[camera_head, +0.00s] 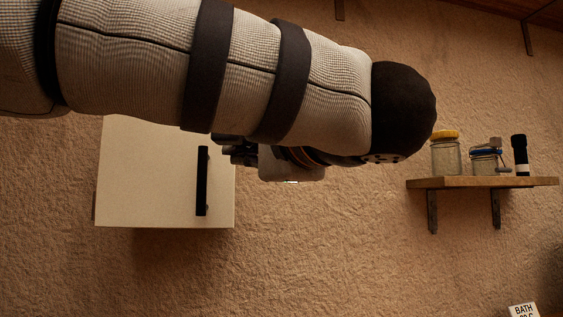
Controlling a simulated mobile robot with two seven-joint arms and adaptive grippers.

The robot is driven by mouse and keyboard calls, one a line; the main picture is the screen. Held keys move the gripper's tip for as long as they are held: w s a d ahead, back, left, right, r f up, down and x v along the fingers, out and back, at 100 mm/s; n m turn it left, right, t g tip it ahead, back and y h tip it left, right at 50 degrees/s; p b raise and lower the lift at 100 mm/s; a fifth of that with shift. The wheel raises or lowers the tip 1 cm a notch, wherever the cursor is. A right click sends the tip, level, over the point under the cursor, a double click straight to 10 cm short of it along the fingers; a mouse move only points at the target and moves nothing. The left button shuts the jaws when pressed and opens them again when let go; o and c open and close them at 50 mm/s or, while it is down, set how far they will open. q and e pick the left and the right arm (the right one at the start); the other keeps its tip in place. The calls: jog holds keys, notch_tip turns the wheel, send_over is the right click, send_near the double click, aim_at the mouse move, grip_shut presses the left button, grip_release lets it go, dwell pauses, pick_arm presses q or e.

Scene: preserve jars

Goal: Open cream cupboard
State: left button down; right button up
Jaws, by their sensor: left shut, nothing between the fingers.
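The cream cupboard (150,185) hangs on the wall at the left, its door looking shut. Its upper part is hidden behind my left arm. A black vertical bar handle (202,181) is near the right edge of the door. My left gripper (228,148) is partly hidden under my own arm, at the cupboard's upper right edge. Its fingers point left, a little to the right of and above the handle's middle. It is shut and empty; I cannot tell its depth from the door. My right gripper is not in view.
A wooden shelf (520,182) on black brackets at the right holds a yellow-lidded jar (445,157), a clip-top jar (484,161) and a black-and-white cylinder (520,155). A sign reading "BATH" (523,310) is at the lower right. The wall below the cupboard is bare.

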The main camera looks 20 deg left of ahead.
aim_at(214, 165)
pick_arm(q)
jog(key=x, duration=0.7)
jog(key=shift+d+f, duration=0.15)
jog(key=shift+f, duration=0.1)
jog(key=shift+w+a+r, duration=0.1)
jog(key=shift+w+a, duration=0.3)
jog(key=shift+a, duration=0.05)
